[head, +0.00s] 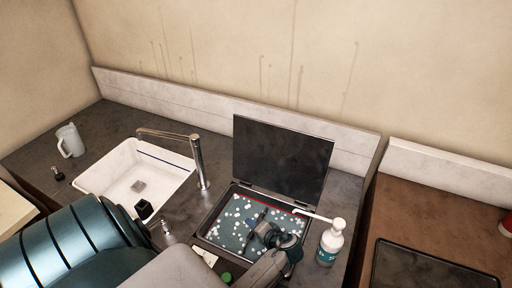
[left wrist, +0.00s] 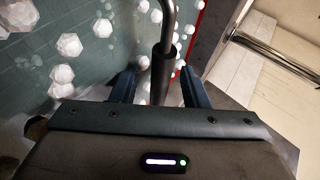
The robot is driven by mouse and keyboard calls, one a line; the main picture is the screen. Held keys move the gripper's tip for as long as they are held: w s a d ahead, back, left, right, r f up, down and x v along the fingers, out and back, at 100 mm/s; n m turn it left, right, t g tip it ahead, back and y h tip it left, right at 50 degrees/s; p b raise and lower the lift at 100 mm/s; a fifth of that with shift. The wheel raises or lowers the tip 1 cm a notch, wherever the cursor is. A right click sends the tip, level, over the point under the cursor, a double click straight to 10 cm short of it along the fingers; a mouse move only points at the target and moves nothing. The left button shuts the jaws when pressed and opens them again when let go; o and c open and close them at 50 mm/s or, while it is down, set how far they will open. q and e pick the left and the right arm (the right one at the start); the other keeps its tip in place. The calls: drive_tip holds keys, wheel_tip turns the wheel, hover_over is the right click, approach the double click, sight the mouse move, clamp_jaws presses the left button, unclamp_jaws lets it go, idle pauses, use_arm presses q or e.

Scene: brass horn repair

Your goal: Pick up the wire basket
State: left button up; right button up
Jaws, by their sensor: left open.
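The wire basket itself cannot be made out in the head view, where my gripper and arm cover part of the open tank (head: 209,228). In the left wrist view a bent metal rod with a dark sleeve (left wrist: 162,75) shows, which looks like the basket's handle. My left gripper (head: 258,220) is over the tank. In the left wrist view its two blue fingers (left wrist: 158,86) are open, one on each side of the sleeve, with gaps visible on both sides. My right gripper is not in view.
The tank's raised dark lid (head: 283,160) stands behind my gripper. A white pump bottle (head: 331,243) is close on the right. A sink (head: 135,180) with a tall faucet (head: 200,165) and a pale jug (head: 70,140) are to the left. White lumps (left wrist: 68,45) dot the teal tank.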

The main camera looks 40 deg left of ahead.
use_arm(q)
drive_tip(key=shift+d, duration=0.1)
clamp_jaws()
drive_tip(key=shift+r, duration=0.15)
